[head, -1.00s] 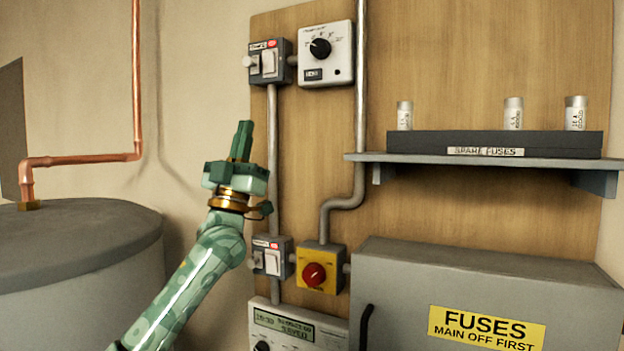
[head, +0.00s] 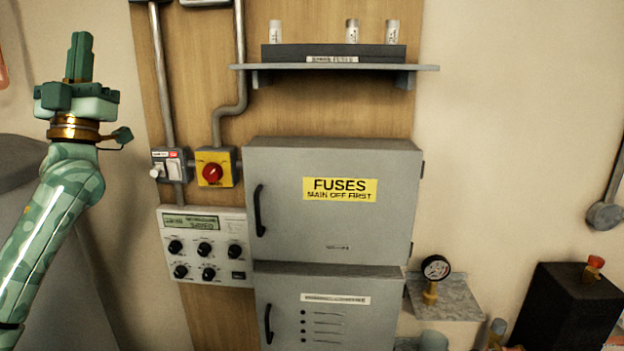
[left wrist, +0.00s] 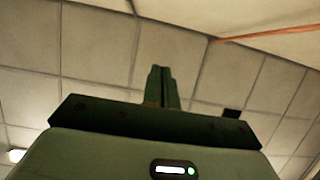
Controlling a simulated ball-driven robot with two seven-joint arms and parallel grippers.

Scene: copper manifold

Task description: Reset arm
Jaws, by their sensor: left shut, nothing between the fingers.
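My left gripper (head: 80,58) is at the upper left of the head view, pointing up, with its green fingers together and nothing between them. It is in the air to the left of the wooden board and touches nothing that I can see. In the left wrist view the shut fingers (left wrist: 160,87) point at the tiled ceiling (left wrist: 85,50). My right gripper is in neither view.
A grey fuse box (head: 380,225) with a yellow label is on the wooden board (head: 290,110). A red rotary switch (head: 212,173) and a control panel (head: 205,262) sit to its left. A shelf (head: 335,68) holds spare fuses. A gauge (head: 436,268) stands lower right.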

